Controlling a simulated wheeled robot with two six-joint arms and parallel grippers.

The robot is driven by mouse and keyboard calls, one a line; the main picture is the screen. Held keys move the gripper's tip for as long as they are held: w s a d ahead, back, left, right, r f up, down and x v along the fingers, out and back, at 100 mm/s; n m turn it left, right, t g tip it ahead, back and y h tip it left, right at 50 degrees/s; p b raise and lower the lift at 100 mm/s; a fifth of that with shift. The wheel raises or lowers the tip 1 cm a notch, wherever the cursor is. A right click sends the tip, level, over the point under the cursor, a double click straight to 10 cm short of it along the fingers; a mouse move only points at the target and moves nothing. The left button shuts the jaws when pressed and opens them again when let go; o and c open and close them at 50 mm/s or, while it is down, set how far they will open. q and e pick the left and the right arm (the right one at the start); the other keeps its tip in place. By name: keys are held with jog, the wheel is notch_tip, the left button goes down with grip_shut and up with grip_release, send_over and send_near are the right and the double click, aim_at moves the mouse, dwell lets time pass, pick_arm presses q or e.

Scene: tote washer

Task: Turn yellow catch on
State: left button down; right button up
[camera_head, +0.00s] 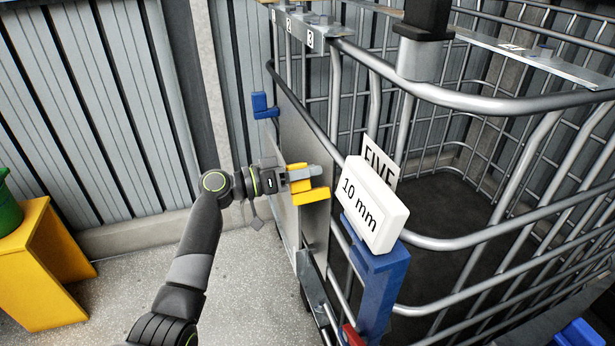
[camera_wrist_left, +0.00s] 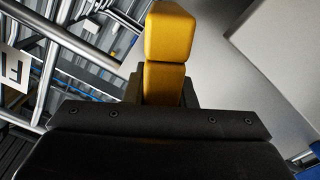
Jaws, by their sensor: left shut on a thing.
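The yellow catch (camera_head: 309,196) is on the grey panel (camera_head: 315,228) at the near side of the wire cage. My left gripper (camera_head: 302,176) comes in from the left and is shut on the catch. In the left wrist view the yellow catch (camera_wrist_left: 168,40) stands up from between the dark jaws of my left gripper (camera_wrist_left: 160,100). The fingers partly hide the catch. My right gripper is not in view.
A white block marked "10 mm" (camera_head: 371,205) sits on a blue bracket (camera_head: 377,272) right of the catch. A blue catch (camera_head: 262,105) is up left. The wire cage (camera_head: 480,240) fills the right. A yellow stand (camera_head: 45,262) is at left. Floor between is clear.

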pick_arm(q)
jog(key=shift+w+a+f+n, duration=0.1)
jog(key=shift+w+f+n, duration=0.1)
jog(key=shift+n, duration=0.4)
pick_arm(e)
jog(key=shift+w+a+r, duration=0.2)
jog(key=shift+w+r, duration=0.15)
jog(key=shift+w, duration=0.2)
pick_arm(q)
jog(key=c, duration=1.2)
grip_release()
jog(key=b+v, duration=0.2)
jog(key=v, duration=1.5)
jog(key=shift+a, duration=0.2)
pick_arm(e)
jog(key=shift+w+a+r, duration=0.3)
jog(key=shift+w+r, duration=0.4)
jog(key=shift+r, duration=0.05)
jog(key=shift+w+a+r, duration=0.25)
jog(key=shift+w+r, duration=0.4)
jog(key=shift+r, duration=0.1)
pick_arm(q)
jog(key=shift+r, duration=0.1)
jog(key=shift+c, duration=0.2)
